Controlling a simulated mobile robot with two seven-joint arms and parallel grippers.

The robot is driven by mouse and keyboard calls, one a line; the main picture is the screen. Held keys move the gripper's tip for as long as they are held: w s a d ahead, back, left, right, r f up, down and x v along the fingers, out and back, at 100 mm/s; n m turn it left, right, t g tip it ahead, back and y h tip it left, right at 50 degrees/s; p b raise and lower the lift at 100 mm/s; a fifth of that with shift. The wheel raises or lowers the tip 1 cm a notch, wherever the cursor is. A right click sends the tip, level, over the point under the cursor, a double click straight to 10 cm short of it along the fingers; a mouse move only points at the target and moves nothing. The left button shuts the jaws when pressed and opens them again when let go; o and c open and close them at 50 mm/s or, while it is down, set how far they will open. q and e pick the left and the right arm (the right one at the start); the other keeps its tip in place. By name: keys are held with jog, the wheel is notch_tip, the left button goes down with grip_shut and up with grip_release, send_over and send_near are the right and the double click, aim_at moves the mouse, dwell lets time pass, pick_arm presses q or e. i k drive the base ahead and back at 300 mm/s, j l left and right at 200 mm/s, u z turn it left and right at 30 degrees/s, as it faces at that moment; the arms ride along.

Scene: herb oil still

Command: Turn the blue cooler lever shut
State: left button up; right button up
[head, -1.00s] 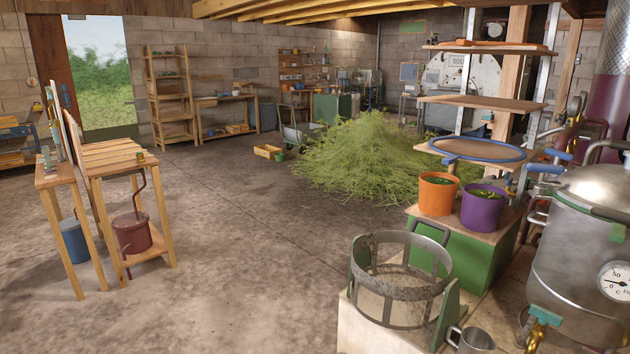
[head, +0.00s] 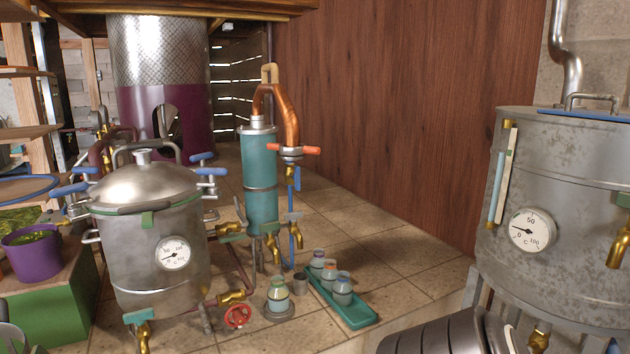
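The cooler (head: 260,178) is a tall teal cylinder in the middle of the head view, joined to a copper bend (head: 288,112) at its top. On its right side a small blue lever (head: 298,180) stands roughly upright at a brass valve on a thin blue pipe (head: 294,240). I cannot tell from this distance whether that valve is open or shut. An orange-red handle (head: 298,150) sits just above it. Teal-handled brass taps (head: 271,240) show lower on the cooler.
A steel still pot (head: 145,235) with blue clamp handles and a dial stands left of the cooler. A red handwheel (head: 238,316), a jar (head: 278,294) and a green tray (head: 350,308) of jars stand in front. A large grey metal tank (head: 570,200) stands at right.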

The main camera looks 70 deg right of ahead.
aim_at(297, 176)
jog(key=z, duration=2.15)
